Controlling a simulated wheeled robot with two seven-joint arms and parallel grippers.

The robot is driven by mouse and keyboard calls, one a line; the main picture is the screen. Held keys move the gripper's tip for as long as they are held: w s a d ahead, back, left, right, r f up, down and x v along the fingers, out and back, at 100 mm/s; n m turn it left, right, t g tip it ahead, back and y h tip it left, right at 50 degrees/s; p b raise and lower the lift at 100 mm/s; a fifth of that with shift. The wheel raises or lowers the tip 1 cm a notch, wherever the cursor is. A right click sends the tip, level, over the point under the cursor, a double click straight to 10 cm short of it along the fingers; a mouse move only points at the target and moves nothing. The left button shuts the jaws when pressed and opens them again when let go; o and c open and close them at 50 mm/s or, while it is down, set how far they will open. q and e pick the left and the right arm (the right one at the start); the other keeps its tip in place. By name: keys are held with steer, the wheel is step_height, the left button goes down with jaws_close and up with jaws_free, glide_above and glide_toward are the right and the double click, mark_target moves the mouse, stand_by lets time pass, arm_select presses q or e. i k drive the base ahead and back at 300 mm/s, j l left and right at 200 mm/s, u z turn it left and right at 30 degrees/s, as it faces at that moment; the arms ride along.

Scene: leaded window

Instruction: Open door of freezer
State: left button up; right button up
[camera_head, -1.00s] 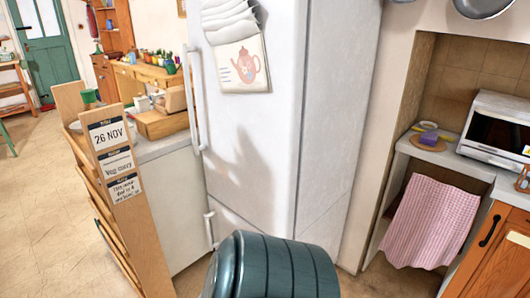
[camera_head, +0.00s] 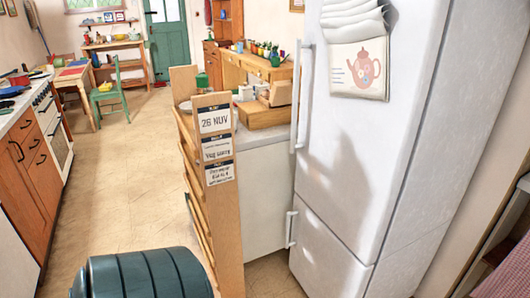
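A tall white fridge-freezer (camera_head: 369,130) stands right of centre, with both doors shut. Its upper door (camera_head: 340,150) has a long vertical white handle (camera_head: 305,97) on its left edge. Its lower door (camera_head: 325,247) is split from it by a slanting seam and has a shorter vertical handle (camera_head: 291,229) on its left edge. Which of the two is the freezer is not marked. A teapot picture and papers hang on the upper door. Neither of my grippers is in view, and nothing touches the handles.
A wooden rack (camera_head: 223,195) with date labels stands close left of the lower handle, beside a counter (camera_head: 262,142). A dark teal ribbed round thing (camera_head: 143,273) fills the bottom left; I cannot tell what it is. Open floor (camera_head: 120,190) lies left.

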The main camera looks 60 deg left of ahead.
mark_target(322, 264)
steer(key=u, duration=1.4)
